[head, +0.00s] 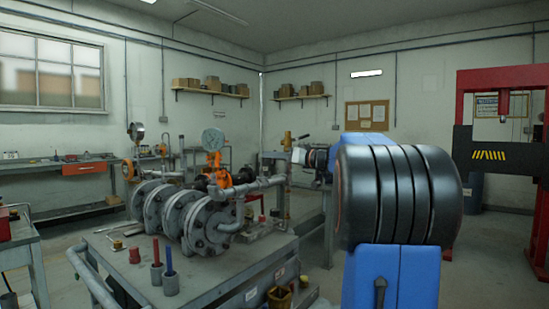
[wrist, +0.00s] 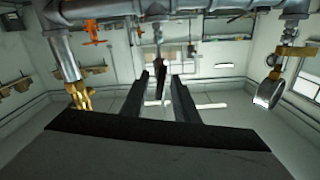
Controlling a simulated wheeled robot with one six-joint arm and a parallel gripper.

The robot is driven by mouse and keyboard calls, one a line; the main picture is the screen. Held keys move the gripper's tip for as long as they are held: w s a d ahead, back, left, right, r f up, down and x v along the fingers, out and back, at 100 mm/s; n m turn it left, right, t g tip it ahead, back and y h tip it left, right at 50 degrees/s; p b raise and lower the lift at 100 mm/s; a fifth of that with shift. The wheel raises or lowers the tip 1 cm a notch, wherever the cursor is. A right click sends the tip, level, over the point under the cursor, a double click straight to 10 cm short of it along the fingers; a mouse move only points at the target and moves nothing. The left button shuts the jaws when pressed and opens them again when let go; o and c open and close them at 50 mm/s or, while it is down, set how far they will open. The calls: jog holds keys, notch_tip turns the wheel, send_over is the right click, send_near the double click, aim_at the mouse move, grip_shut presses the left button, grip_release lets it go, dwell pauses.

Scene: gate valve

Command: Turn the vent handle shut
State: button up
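In the wrist view, which looks turned upside down, the two dark fingers of my gripper (wrist: 163,78) stand apart, with a gap between them. A thin dark piece below a grey pipe stub (wrist: 157,34) shows in or behind this gap; I cannot tell if it touches a finger. A brass fitting (wrist: 80,97) on a grey pipe is to the left, apart from the fingers. I cannot tell for sure which part is the vent handle. In the head view my gripper (head: 302,156) is small, near a brass fitting (head: 287,140) on the pipework, partly hidden by my arm.
Flanged grey pipework (head: 190,215) with an orange valve part (head: 214,174) and a dial gauge (head: 213,139) stands on a grey bench (head: 205,290). In the wrist view a gauge (wrist: 269,93) hangs at the right. A red press frame (head: 500,80) is at the far right.

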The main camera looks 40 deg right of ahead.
jog(key=shift+w, duration=0.1)
grip_shut()
jog(key=shift+m, duration=0.4)
jog(key=m, duration=0.6)
jog(key=shift+d+f+m, duration=0.1)
jog(key=shift+m, duration=0.2)
jog(key=m, duration=0.4)
jog(key=shift+f+m, duration=0.1)
jog(key=shift+m, duration=0.2)
jog(key=shift+f+m, duration=0.1)
jog(key=shift+m, duration=1.5)
